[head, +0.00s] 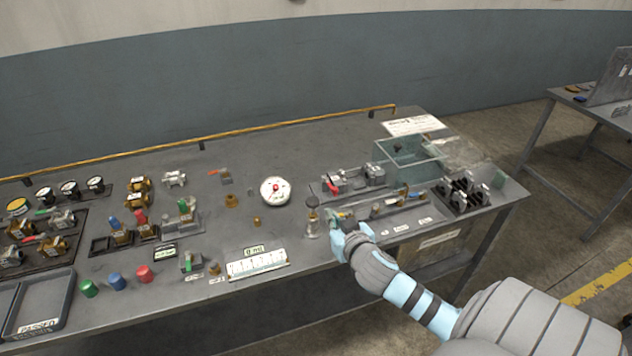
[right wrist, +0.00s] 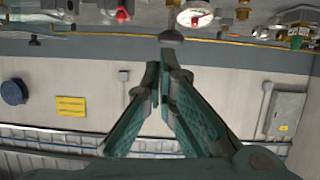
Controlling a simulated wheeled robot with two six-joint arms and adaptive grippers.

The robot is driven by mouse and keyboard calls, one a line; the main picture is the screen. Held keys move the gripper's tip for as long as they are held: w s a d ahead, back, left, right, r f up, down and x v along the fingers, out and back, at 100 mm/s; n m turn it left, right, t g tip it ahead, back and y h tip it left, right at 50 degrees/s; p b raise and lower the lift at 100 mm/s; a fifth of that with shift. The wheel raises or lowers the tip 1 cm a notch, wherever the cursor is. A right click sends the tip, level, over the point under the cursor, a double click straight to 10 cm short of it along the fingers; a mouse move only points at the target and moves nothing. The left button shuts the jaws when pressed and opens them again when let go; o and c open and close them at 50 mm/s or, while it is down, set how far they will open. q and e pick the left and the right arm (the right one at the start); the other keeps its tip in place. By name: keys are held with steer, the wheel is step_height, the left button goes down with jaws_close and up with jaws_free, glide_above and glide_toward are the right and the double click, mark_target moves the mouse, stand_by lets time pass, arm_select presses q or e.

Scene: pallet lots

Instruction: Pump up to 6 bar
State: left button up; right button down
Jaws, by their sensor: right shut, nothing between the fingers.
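A round white gauge (head: 274,190) with a red centre stands on the grey bench; it also shows in the right wrist view (right wrist: 194,18). I cannot read its value. Right of it stands a small upright fitting with a dark round knob (head: 312,201), which looks like the pump. My right gripper (head: 342,222) is just right of and nearer than this fitting, over the front part of the bench. In the right wrist view its fingers (right wrist: 160,78) are shut and empty, and a dark round knob (right wrist: 172,37) shows just beyond the tips. Contact cannot be told. My left gripper is out of view.
A white scale card (head: 257,264) lies at the bench's front edge. Valves and gauges (head: 68,187) crowd the left. A clear box (head: 408,158) and a black rack (head: 464,194) stand right. The bench's back middle is mostly clear, before a yellow pipe (head: 280,126).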

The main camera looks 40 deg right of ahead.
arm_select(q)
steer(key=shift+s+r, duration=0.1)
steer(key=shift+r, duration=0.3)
arm_select(e)
steer(key=shift+t, duration=0.7)
steer(key=r, duration=0.5)
steer(key=shift+w+a+r, duration=0.35)
steer(key=shift+w+r, duration=0.05)
glide_above(316, 205)
step_height(316, 205, down, 3)
steer(key=shift+w+d+r, duration=0.1)
steer(key=shift+w, duration=0.05)
step_height(316, 205, down, 3)
steer(key=shift+f, duration=0.1)
steer(key=shift+s+f+b, duration=0.25)
steer(key=shift+f+b, duration=0.05)
steer(key=shift+f, duration=0.05)
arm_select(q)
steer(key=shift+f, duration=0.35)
